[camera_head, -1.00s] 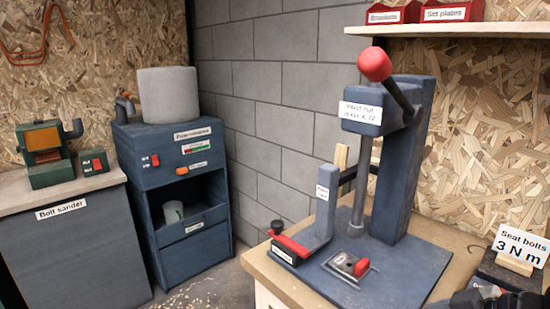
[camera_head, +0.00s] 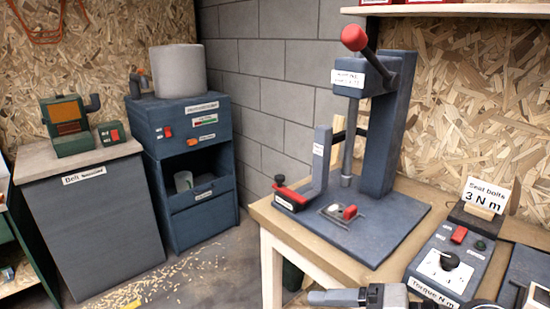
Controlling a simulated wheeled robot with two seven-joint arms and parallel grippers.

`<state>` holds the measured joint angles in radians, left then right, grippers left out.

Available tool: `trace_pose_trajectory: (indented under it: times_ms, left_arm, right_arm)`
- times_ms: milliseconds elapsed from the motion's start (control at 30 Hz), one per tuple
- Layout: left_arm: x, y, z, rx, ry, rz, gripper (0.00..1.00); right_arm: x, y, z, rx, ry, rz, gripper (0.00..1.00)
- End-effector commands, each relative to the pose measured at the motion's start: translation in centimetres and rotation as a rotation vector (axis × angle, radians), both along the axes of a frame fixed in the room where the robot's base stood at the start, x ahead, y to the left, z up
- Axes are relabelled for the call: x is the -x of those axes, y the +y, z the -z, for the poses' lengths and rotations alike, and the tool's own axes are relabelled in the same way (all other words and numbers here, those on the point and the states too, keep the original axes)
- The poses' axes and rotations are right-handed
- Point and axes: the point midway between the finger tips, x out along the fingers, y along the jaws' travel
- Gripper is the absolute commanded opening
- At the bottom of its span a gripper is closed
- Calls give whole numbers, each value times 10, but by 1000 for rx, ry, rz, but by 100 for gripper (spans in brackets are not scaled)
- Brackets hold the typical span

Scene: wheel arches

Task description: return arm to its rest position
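A grey and black arm end, which I take to be my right gripper (camera_head: 335,297), comes in along the bottom edge, in front of the bench. It points left, and the frame cuts off its lower part. I cannot make out its fingertips or whether it holds anything. It looks apart from the press. My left gripper is not in view.
The press (camera_head: 385,140), with a red-knobbed lever (camera_head: 355,38), stands on the wooden bench (camera_head: 264,215). A torque box (camera_head: 448,265) with a dial stands at the bench's right. A blue cabinet (camera_head: 190,150) and a sander stand (camera_head: 95,220) are at left. Open floor lies between.

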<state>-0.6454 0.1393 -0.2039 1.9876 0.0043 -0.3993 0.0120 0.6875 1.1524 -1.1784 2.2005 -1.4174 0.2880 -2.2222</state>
Motion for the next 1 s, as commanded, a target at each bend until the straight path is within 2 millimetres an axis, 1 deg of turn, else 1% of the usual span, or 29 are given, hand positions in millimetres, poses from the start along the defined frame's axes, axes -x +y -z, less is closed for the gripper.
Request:
trace_pose_trajectory:
  times_ms: [33,67,100,167,200,267,300,333,367,400,433,467,500,567,600,700,800,833,900,1000]
  left_arm:
    - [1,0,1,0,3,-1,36]
    - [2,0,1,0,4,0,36]
    - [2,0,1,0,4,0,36]
    - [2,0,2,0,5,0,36]
    - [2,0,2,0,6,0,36]
    - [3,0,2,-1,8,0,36]
    - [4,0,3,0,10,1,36]
    - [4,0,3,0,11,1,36]
    - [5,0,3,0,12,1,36]
    - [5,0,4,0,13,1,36]
    - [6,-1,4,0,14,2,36]
    - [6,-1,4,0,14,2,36]
    - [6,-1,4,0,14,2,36]
    - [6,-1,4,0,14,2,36]
    - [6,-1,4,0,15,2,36]
    - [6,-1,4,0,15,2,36]
    - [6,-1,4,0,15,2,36]
    - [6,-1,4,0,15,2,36]
    - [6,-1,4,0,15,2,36]
    - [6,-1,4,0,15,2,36]
  right_arm:
    - [4,20,-2,-159,188,61,78]
    - [3,29,-6,-264,314,108,78]
    - [2,41,-9,-413,506,174,78]
    - [-4,52,-14,-659,826,279,78]
    - [-9,56,-14,-827,1051,349,78]
    - [-19,55,-10,-1083,1388,448,78]
    - [-25,50,-1,-1261,1614,512,78]
    - [-30,45,7,-1399,1784,556,78]
    - [-33,38,18,-1543,1950,596,78]
    - [-36,27,36,-1745,2165,646,78]
    - [-35,18,52,-1909,2321,675,78]
    - [-32,9,70,1879,-2229,-628,78]
    - [-26,-5,97,1745,-1978,-530,78]
    - [-10,-22,133,1576,-1650,-394,78]
    - [2,-32,154,1486,-1467,-318,78]
    - [33,-49,194,1319,-1113,-163,78]
    - [58,-58,218,1216,-888,-63,78]
    - [63,-60,223,1197,-844,-43,78]
    - [71,-62,229,1166,-777,-11,78]
    - [74,-64,232,1151,-745,6,78]
